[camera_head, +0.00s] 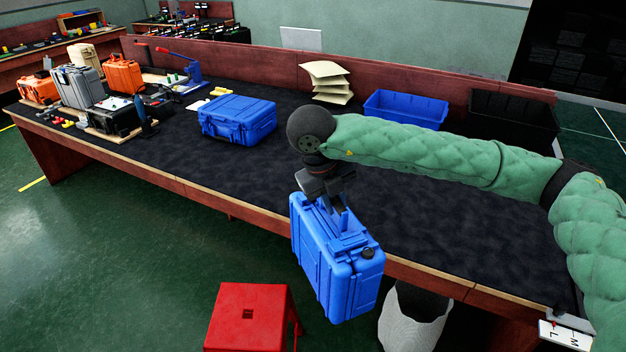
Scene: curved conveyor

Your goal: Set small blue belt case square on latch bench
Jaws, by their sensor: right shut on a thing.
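A blue case (337,262) hangs upright from my right gripper (338,203), just off the front edge of the bench. The right gripper is shut on the top of this case, at its handle side. The bench (420,215) has a dark top with a wooden front edge. A second blue case (237,120) lies flat on the bench, left of the gripper. My left gripper is not in view.
Orange, grey and black cases crowd the bench's left end, near a blue press tool (188,70). A blue bin (405,108), a black bin (513,117) and stacked cream sheets (326,80) stand along the back. A red stool (247,318) is on the floor. The bench middle is clear.

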